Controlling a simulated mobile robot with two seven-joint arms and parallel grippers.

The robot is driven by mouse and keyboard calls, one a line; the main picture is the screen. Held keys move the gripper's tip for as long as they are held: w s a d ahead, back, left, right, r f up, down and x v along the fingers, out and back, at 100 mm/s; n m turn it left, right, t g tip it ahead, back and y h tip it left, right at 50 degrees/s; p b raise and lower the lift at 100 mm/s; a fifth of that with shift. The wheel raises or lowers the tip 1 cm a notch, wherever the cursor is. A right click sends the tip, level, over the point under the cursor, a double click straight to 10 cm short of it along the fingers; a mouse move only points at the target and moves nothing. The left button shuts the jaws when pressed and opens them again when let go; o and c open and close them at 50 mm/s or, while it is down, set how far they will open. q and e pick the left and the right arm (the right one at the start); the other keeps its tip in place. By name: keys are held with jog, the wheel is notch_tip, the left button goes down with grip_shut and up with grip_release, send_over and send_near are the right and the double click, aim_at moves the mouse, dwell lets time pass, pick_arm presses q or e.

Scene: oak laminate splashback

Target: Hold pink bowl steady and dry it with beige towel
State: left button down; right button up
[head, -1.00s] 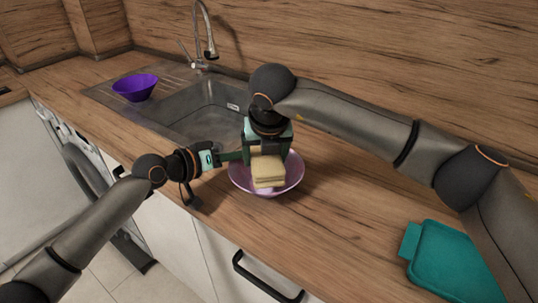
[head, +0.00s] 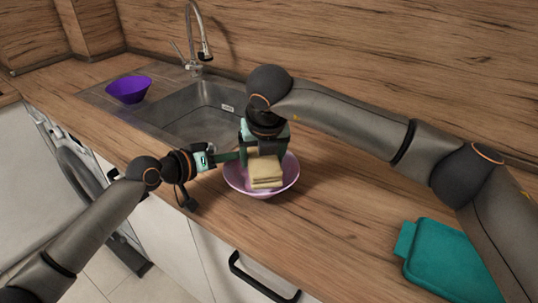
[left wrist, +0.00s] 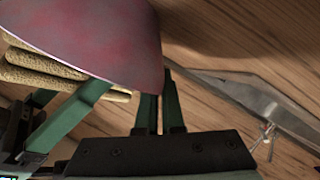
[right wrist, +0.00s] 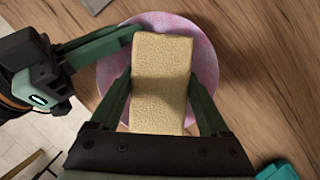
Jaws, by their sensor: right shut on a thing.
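The pink bowl (head: 289,181) stands upright on the wooden counter in front of the sink. My left gripper (head: 238,157) reaches in from the left. In the left wrist view its fingers (left wrist: 161,100) are closed together on the bowl's rim (left wrist: 110,45). My right gripper (head: 264,150) is above the bowl, pointing down. In the right wrist view its fingers (right wrist: 160,92) hold the folded beige towel (right wrist: 161,70) from both sides. The towel (head: 266,175) is inside the bowl; its contact with the bowl's inner surface is hidden.
A purple bowl (head: 128,90) stands on the drainer left of the metal sink (head: 190,128), which has a tall tap (head: 203,35). A teal tray or board (head: 450,262) lies at the right. The counter between bowl and tray is clear.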

jog(key=shift+a, duration=0.25)
jog(key=shift+w+d, duration=0.15)
jog(key=shift+d, duration=1.15)
jog(key=shift+a, duration=0.15)
jog(key=shift+s+a, duration=0.2)
jog(key=shift+a, duration=1)
jog(key=shift+r, duration=0.1)
jog(key=shift+r, duration=0.1)
notch_tip(320, 180, up, 12)
jog(key=d, duration=0.1)
jog(key=shift+w+d+f, duration=0.15)
jog(key=shift+d+f, duration=0.05)
jog(key=shift+f, duration=0.05)
dwell(0.4)
